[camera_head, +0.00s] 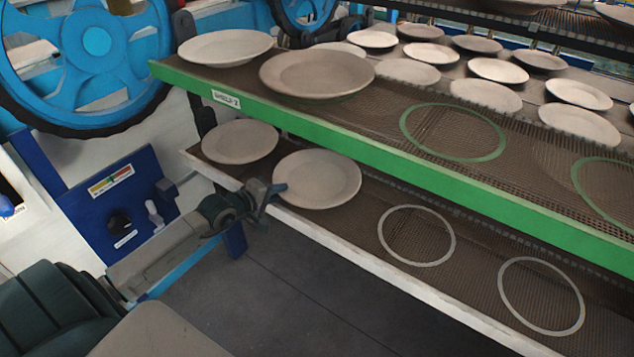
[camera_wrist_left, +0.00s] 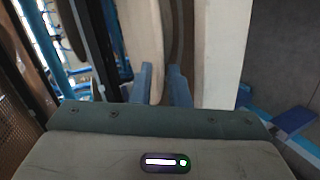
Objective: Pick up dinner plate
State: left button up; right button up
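A round beige dinner plate (camera_head: 322,179) lies on the lower shelf, its left rim close to my left gripper (camera_head: 268,196). My left gripper reaches in from the left at the shelf's front edge. In the left wrist view, its two blue fingers (camera_wrist_left: 161,85) stand apart, with the rim of the plate (camera_wrist_left: 148,40) reaching into the gap between them. The gripper looks open; firm contact on the rim cannot be made out. My right gripper is not in view.
Another plate (camera_head: 239,142) lies behind on the lower shelf, which has a white front edge (camera_head: 400,300) and empty ring marks. A blue wheel (camera_head: 95,50) stands at left.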

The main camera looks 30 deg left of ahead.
pick_arm(q)
jog(key=shift+x, duration=1.1)
grip_shut()
jog(key=shift+r, duration=0.15)
